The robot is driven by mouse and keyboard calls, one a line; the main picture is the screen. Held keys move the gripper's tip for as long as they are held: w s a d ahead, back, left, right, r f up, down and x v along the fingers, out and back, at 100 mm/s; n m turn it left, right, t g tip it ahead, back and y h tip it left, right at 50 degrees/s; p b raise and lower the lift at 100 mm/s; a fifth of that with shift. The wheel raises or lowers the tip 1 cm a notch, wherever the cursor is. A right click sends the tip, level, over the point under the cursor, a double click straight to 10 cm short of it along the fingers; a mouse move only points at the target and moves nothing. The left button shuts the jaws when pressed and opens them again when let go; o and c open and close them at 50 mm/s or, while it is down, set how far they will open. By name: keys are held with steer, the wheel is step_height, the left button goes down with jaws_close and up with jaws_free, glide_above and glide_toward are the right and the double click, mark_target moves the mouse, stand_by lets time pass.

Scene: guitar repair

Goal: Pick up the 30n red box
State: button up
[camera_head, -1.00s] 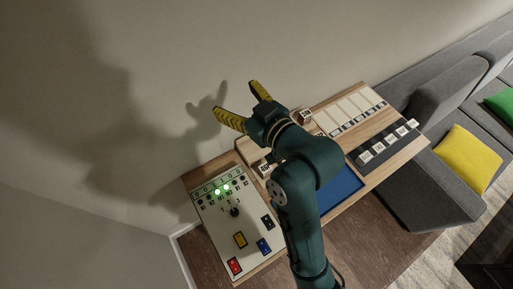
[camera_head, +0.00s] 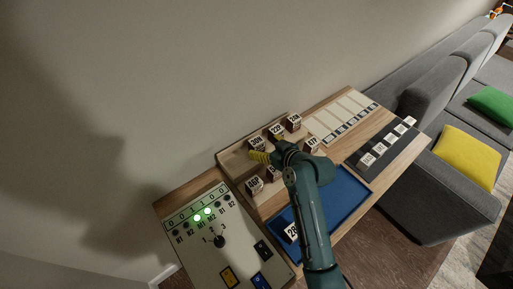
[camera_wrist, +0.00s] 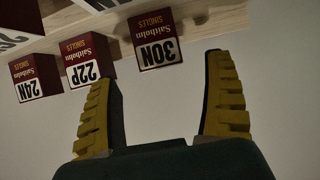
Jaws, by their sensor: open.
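The 30N red box (camera_wrist: 157,42) is dark red with a white label and shows upside down in the wrist view, at the end of a row on a wooden shelf. In the head view the 30N box (camera_head: 257,144) stands at the left of the back row. My gripper (camera_wrist: 165,95) is open and empty, with yellow ridged fingers. In the wrist view the 30N box lies beyond the fingertips, roughly between them and apart from them. In the head view my gripper (camera_head: 268,149) is close to the box, just below and right of it.
Beside it stand the 22P box (camera_wrist: 87,58) and the 24N box (camera_wrist: 36,77). A 46P box (camera_head: 254,185) stands on a lower step. A blue tray (camera_head: 345,205), a control panel (camera_head: 232,243) and a dark rack (camera_head: 385,150) share the bench. The wall is close behind.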

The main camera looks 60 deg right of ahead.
mark_target(260, 145)
steer(key=b+x, duration=0.1)
steer(key=x, duration=0.4)
steer(key=shift+w+f+b, duration=0.15)
steer(key=shift+f+b, duration=0.05)
steer(key=shift+b, duration=0.2)
steer(key=c, duration=1.4)
